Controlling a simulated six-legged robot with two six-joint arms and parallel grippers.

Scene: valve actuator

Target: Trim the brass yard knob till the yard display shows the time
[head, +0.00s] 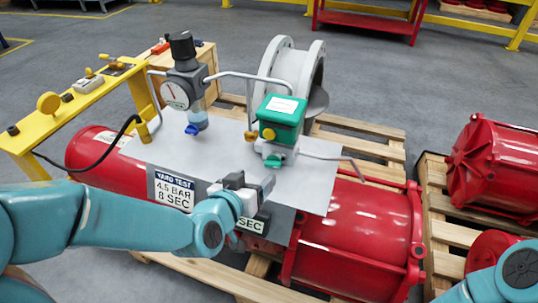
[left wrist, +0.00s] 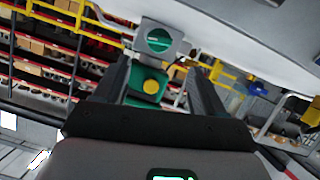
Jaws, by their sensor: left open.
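A round yellow-brass knob (head: 268,134) sits on the front of the green valve box (head: 284,111). A smaller brass fitting (head: 250,136) is just left of it. My left gripper (head: 252,183) is open and empty, in front of the box and pointing at it. In the left wrist view the knob (left wrist: 151,86) shows between the open fingers, apart from them. A label reading SEC (head: 250,225) shows below my left gripper; the rest of it is hidden, and no display digits are readable. Only part of my right arm shows at lower right; its gripper is out of view.
A sign (head: 173,190) reads YARD TEST 4.5 BAR 8 SEC. A gauge regulator (head: 177,95) and metal tubes stand left of the box. A grey flanged valve body (head: 290,70) is behind. A red cylinder (head: 355,230) lies at right, and a yellow bench (head: 70,110) is left.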

